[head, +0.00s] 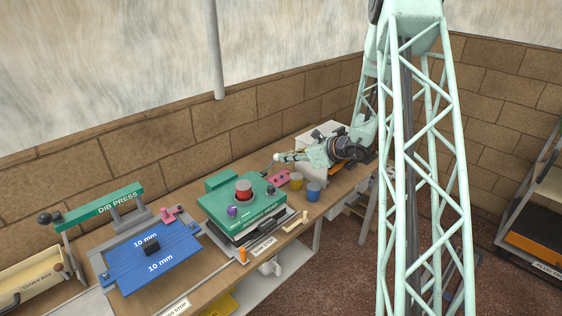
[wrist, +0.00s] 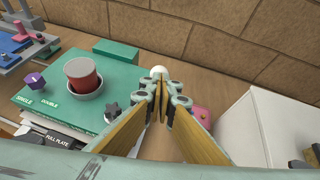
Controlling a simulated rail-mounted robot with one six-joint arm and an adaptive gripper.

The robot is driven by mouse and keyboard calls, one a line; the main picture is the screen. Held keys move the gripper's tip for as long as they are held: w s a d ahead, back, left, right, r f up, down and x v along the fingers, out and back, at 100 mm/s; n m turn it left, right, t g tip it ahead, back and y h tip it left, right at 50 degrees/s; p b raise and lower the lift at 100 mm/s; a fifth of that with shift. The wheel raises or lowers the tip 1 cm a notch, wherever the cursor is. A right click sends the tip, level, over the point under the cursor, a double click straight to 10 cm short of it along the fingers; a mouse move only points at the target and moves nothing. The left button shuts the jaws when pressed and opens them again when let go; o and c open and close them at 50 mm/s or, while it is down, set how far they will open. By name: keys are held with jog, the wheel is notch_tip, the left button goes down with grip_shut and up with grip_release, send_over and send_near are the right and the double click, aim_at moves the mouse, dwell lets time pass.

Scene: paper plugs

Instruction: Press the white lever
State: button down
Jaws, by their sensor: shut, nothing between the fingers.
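A white ball knob, which looks like the white lever's end, shows in the wrist view (wrist: 159,72) just beyond my fingertips. In the head view the knob (head: 277,157) is just left of my fingertips, by the right back of the green machine (head: 220,203). The rest of the lever is mostly hidden in the wrist view. My gripper (wrist: 163,92) is shut and empty, with its tips close to the knob. I cannot tell whether they touch. In the head view my gripper (head: 289,157) points left over the bench.
A red cup (wrist: 82,74), a purple knob (wrist: 36,80) and a dark knob (wrist: 111,112) stand on the green machine. A pink block (head: 279,178), yellow cup (head: 296,181) and blue cup (head: 313,192) stand nearby. A white box (wrist: 250,125) is at right.

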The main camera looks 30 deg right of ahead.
jog(key=shift+w+a+r, duration=0.15)
jog(key=shift+w+r, duration=0.4)
jog(key=shift+w, duration=0.25)
jog(key=shift+s, duration=0.15)
jog(key=f+b+v, duration=0.1)
jog(key=b+v, duration=0.1)
jog(key=v, duration=1)
jog(key=shift+s+d, duration=0.5)
jog(key=shift+s, duration=0.1)
jog(key=shift+a, duration=0.1)
dwell(0.4)
